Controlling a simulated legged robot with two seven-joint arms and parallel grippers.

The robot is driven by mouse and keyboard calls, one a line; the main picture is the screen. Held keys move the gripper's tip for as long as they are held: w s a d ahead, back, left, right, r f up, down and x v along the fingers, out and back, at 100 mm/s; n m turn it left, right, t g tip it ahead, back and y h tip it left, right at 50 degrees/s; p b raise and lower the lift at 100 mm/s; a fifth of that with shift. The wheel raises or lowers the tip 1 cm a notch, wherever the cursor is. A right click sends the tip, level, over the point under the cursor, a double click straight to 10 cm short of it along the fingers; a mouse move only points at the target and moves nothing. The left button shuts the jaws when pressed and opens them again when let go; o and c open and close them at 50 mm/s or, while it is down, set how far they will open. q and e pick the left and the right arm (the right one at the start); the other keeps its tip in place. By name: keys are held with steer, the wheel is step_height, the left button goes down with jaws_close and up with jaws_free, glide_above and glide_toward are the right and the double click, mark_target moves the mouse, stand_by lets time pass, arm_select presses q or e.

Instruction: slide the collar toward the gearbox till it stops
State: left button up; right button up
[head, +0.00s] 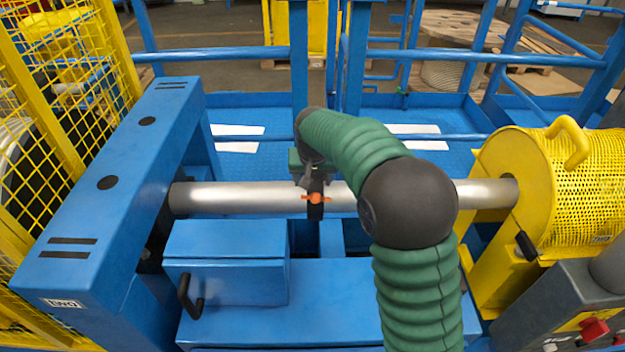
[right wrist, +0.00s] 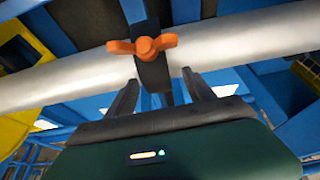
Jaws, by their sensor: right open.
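The collar (head: 315,205) is a narrow dark band around a bare silver shaft (head: 245,197), with an orange wing knob (head: 316,198) on it. It sits near the middle of the shaft. In the right wrist view the collar (right wrist: 152,72) and its orange knob (right wrist: 146,47) are close ahead. My right gripper (right wrist: 160,82) is open, one finger on each side of the collar; I cannot tell whether they touch it. In the head view my right gripper (head: 311,176) is at the collar, partly hidden by my green arm. My left gripper is not in view.
The shaft runs from a blue housing (head: 125,175) at left to a yellow guarded drum (head: 560,190) at right; no readable label names the gearbox. A blue box with a black handle (head: 225,265) lies below the shaft. Blue rails (head: 230,53) stand behind.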

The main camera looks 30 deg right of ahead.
steer(key=shift+d, duration=0.35)
steer(key=shift+d+f, duration=0.1)
steer(key=shift+d, duration=0.1)
steer(key=c, duration=0.5)
steer(key=shift+a, duration=0.25)
jaws_close()
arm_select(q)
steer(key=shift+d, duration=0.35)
